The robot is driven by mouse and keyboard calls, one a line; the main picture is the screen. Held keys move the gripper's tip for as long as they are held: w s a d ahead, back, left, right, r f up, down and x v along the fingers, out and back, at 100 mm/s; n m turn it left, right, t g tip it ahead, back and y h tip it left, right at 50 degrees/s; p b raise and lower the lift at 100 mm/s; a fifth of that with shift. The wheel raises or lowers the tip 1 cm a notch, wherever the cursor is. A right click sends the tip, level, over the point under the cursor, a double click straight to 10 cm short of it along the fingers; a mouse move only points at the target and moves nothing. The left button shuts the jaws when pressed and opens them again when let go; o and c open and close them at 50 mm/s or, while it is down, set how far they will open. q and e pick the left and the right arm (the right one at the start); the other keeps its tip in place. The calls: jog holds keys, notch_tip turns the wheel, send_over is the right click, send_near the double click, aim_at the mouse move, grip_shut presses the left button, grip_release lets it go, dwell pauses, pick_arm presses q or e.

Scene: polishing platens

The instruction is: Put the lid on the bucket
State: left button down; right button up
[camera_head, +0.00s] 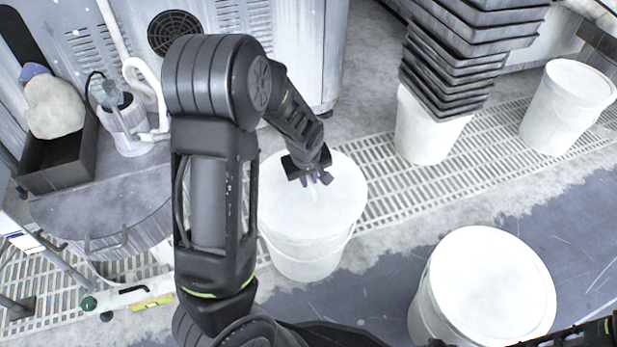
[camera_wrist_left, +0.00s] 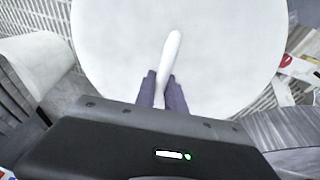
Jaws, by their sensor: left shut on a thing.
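A white bucket (camera_head: 300,262) stands in the middle of the head view, on the grated floor. A round white lid (camera_head: 285,205) lies over its top; I cannot tell whether its rim is fully seated. My left gripper (camera_head: 318,180) is above the lid, pointing down. In the left wrist view, its two dark fingers (camera_wrist_left: 161,92) are shut on the lid's pale bar-like handle (camera_wrist_left: 172,50), with the white lid (camera_wrist_left: 220,50) spread out beneath. Part of my right arm shows at the lower right of the head view, but its gripper does not.
Another white-topped bucket (camera_head: 488,285) stands at lower right. Black trays (camera_head: 455,70) are stacked over a white bucket (camera_head: 428,130) at the back. One more bucket (camera_head: 568,105) is at far right. A grey round machine (camera_head: 110,215) is at left. Floor between the buckets is clear.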

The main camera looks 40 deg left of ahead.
aim_at(307, 194)
pick_arm(q)
jog(key=shift+f, duration=0.25)
dwell(0.3)
jog(key=c, duration=1.3)
grip_release()
jog(key=shift+c, duration=0.2)
jog(key=p+v, duration=0.3)
jog(key=v, duration=0.5)
